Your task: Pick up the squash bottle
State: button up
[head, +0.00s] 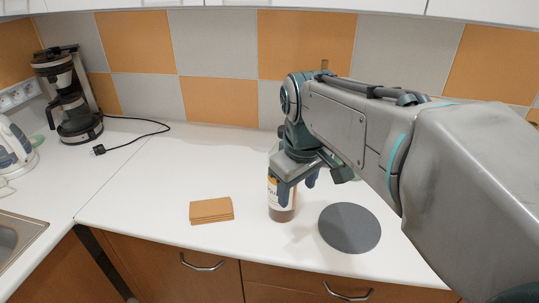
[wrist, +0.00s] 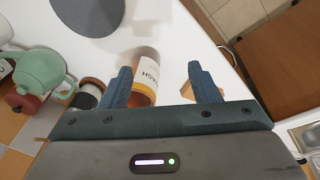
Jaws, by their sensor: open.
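The squash bottle (head: 282,211) stands on the white counter, below and partly behind my gripper (head: 298,186) in the head view. It has a white label and an amber-brown lower part; its upper part is mostly hidden by my gripper. In the wrist view, the bottle (wrist: 147,68) shows between the spread fingers of my gripper (wrist: 160,68), close to the left finger, which overlaps its edge. The right finger is clearly apart from it. My gripper is open, and I cannot tell whether the left finger touches the bottle.
A brown stack (head: 211,210) lies left of the bottle, a grey disc (head: 349,228) to its right. The wrist view shows a green teapot (wrist: 40,68) and a dark jar (wrist: 88,94). A coffee maker (head: 68,95) stands far left. The counter's middle left is clear, except a cable.

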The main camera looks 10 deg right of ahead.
jog(key=w+d+r+n+g+p, duration=0.1)
jog(key=w+r+n+p, duration=0.1)
jog(key=w+r+n, duration=0.6)
jog(key=w+r+n+g+p, duration=0.1)
jog(key=w+r+n, duration=0.4)
jog(key=r, duration=0.5)
notch_tip(320, 180, down, 8)
jog(key=shift+w+r+b, duration=0.1)
jog(key=shift+w+b, duration=0.05)
jog(key=shift+b, duration=0.3)
jog(key=shift+a+f, duration=0.15)
jog(key=shift+f, duration=2.7)
grip_shut()
